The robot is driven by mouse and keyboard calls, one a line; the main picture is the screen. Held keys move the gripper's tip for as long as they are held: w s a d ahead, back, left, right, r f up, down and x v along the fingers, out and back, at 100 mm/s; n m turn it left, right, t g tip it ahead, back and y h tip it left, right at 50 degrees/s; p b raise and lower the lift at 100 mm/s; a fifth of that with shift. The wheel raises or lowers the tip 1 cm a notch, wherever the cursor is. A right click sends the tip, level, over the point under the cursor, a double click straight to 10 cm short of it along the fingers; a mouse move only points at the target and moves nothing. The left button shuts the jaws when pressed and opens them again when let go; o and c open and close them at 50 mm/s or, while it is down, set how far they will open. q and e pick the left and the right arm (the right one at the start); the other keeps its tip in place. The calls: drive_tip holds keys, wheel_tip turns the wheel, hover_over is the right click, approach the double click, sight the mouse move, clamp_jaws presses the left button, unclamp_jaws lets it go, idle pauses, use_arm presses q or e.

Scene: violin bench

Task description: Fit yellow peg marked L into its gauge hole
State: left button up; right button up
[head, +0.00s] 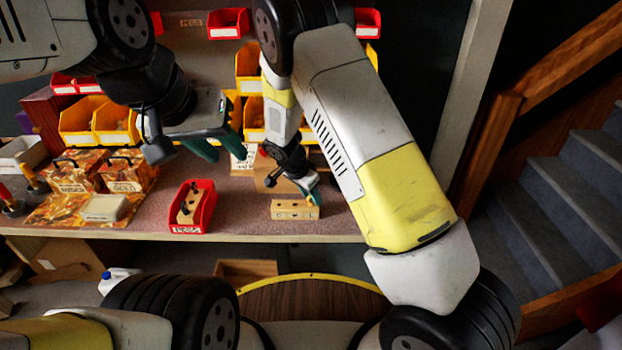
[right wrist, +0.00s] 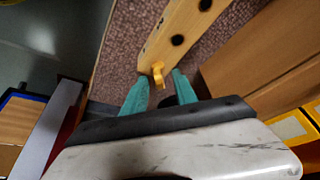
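The wooden gauge block (head: 290,210) lies near the front edge of the bench. Its dark round holes also show in the right wrist view (right wrist: 190,28). A yellow peg (right wrist: 158,74) stands at the near end of the block in that view, seemingly in a hole; how deep it sits and its mark cannot be read. My right gripper (right wrist: 160,78) is open, with its green fingers on either side of the peg and visible gaps between. In the head view my right gripper (head: 311,188) is over the block's right end. My left gripper (head: 220,152) is open and empty above the bench.
A red bin (head: 205,222) with a wooden piece and dark pegs stands left of the block. Patterned boxes (head: 125,176) fill the left. Bare bench top lies between red bin and block.

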drive_tip(key=v, duration=0.7)
drive_tip(key=shift+r, duration=0.4)
drive_tip(key=shift+s+a, duration=0.1)
drive_tip(key=s+d+r+n+y, duration=0.2)
drive_tip(key=s+d+r, duration=0.35)
drive_tip(key=r, duration=0.35)
drive_tip(key=s+d+r+n+y, duration=0.2)
drive_tip(key=s+d+r, duration=0.3)
drive_tip(key=r, duration=0.4)
drive_tip(key=s+d+r+n+t, duration=0.1)
drive_tip(key=s+d+r+n, duration=0.1)
drive_tip(key=s, duration=0.5)
drive_tip(key=s+d+r+n+t+y, duration=0.1)
drive_tip(key=s+d+r+n+t, duration=0.1)
drive_tip(key=s, duration=0.5)
wheel_tip(320, 180, up, 4)
drive_tip(key=shift+d+f+n+y, duration=0.15)
drive_tip(key=shift+d+n+y, duration=0.15)
drive_tip(key=shift+d+n, duration=0.6)
